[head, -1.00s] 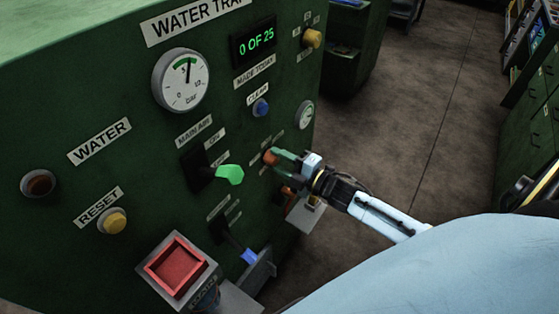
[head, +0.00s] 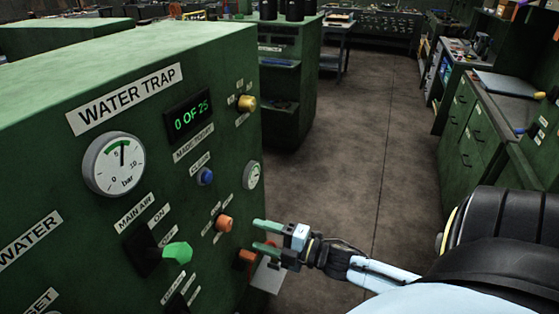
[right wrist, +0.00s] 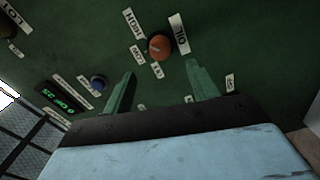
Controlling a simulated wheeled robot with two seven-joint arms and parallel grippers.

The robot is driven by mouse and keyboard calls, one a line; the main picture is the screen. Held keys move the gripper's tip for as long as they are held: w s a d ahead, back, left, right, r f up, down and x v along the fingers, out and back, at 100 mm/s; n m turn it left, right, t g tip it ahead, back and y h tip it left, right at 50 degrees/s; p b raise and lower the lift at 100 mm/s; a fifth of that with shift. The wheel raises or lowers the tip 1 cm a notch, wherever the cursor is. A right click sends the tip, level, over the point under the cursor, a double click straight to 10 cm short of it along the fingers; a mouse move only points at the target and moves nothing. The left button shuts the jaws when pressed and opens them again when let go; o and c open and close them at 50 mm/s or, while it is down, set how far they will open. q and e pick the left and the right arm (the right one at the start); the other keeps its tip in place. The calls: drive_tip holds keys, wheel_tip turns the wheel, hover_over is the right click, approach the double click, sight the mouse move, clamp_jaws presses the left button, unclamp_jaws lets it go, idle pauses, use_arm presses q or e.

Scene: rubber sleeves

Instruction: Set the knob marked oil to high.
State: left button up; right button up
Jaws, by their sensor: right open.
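The oil knob (right wrist: 159,46) is a round orange knob on the green panel, with OIL, HIGH and LOW labels around it in the right wrist view. It also shows in the head view as the orange knob (head: 224,223) below the blue button. Its pointer direction is too small to tell. My right gripper (head: 258,236) is open, with its two green fingers pointing at the panel, just right of the knob. In the right wrist view the fingers (right wrist: 160,70) are apart and empty, with the knob beyond their tips. My left gripper is not in view.
The green main air handle (head: 177,253) sticks out left of the oil knob. A blue button (head: 205,177), a yellow knob (head: 247,103) and a gauge (head: 114,164) are on the same panel. Floor to the right is clear.

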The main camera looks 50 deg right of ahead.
drive_tip(key=shift+v, duration=2.25)
